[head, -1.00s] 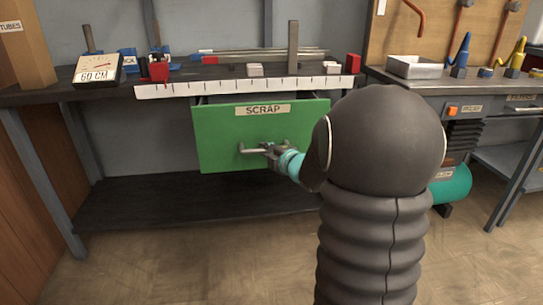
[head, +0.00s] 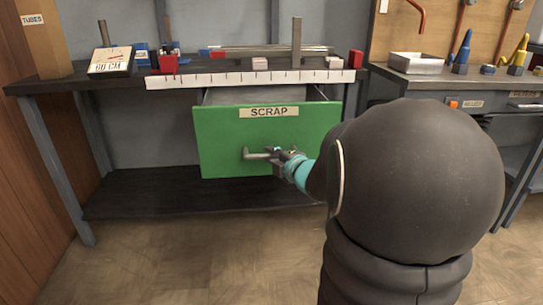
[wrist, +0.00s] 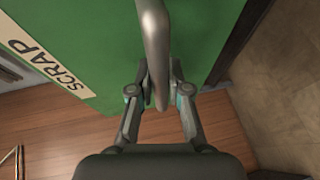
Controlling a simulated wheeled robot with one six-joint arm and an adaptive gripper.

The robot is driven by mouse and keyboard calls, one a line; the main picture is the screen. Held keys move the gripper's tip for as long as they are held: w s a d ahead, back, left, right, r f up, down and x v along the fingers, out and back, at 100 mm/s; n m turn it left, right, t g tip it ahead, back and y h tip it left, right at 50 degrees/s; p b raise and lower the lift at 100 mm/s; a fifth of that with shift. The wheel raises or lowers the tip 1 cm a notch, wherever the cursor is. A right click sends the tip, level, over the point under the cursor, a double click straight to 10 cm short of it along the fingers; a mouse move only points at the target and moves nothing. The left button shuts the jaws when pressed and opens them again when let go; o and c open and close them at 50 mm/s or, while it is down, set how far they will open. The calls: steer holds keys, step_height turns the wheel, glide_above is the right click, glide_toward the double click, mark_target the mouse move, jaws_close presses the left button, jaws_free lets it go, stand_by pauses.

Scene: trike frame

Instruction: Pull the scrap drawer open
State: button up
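The green scrap drawer (head: 225,140), with a SCRAP label (head: 269,112), hangs under the workbench top and stands partly pulled out. Its inside shows as a grey strip behind the front panel. A grey bar handle (head: 256,154) is fixed across the front. My gripper (head: 279,158) is at the handle's right part. In the wrist view the handle (wrist: 155,40) runs down between the two fingers of my gripper (wrist: 160,92), which are closed in on it from both sides. My arm hides the right lower part of the drawer front in the head view.
The workbench top (head: 60,86) carries a 60 CM gauge box (head: 111,62), red blocks and metal bars. A white ruler strip (head: 215,79) runs along its front edge. A dark lower shelf (head: 150,192) lies below the drawer. The floor (head: 190,260) in front is clear.

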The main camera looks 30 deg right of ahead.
steer(key=o, duration=0.3)
steer(key=s+r, duration=0.2)
steer(key=s, duration=0.9)
steer(key=shift+s+d, duration=0.25)
steer(key=shift+s, duration=0.15)
steer(key=shift+r, duration=0.1)
steer(key=s+a+r+m+g+p, duration=0.2)
steer(key=s+a+m+g+p, duration=0.7)
steer(key=s+a+m, duration=0.8)
steer(key=shift+s+a+r+m+g+h, duration=0.3)
steer(key=shift+a+r+g, duration=0.1)
steer(key=shift+a+g, duration=0.3)
